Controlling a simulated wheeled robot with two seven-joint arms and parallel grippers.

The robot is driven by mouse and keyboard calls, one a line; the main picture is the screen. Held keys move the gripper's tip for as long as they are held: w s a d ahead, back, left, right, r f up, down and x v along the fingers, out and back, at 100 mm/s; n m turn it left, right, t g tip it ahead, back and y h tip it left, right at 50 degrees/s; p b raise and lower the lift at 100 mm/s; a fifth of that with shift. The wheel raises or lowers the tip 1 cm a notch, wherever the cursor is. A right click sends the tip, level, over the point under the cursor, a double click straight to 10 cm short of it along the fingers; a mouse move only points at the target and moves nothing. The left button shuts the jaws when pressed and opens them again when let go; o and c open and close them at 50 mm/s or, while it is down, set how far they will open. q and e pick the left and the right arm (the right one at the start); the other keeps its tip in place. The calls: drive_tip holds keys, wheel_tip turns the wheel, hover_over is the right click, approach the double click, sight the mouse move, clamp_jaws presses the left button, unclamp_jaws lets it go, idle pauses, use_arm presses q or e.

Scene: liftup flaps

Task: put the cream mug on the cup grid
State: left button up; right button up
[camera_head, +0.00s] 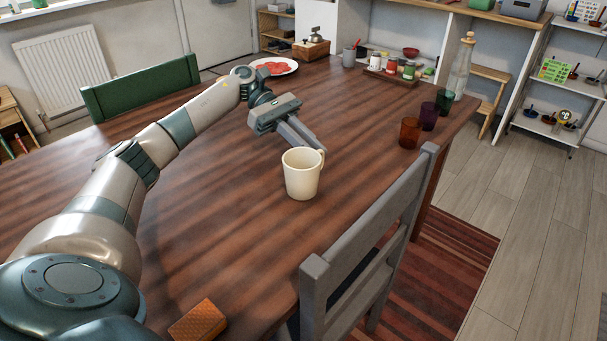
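The cream mug (302,176) stands upright on the wooden table (225,220), near its middle, with its handle at the right. My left gripper (308,142) reaches in from the left, its fingers just behind the mug's rim and close to the handle. The mug hides part of the fingertips, so I cannot tell whether they touch it or how far apart they are. My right gripper is out of view. I cannot make out a cup grid in this view.
A grey chair (365,245) stands at the table's near right edge. Three dark coloured glasses (410,132) and a glass bottle (461,68) stand at the right. A tray of jars (392,76) and a red-topped plate (275,66) are farther back. An orange-brown box (198,321) lies near the front.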

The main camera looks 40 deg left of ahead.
use_arm(q)
drive_tip(key=shift+x, duration=1.8)
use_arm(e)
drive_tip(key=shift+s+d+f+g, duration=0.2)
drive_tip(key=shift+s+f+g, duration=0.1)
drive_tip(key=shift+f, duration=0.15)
use_arm(q)
clamp_jaws()
drive_tip(key=shift+r, duration=0.1)
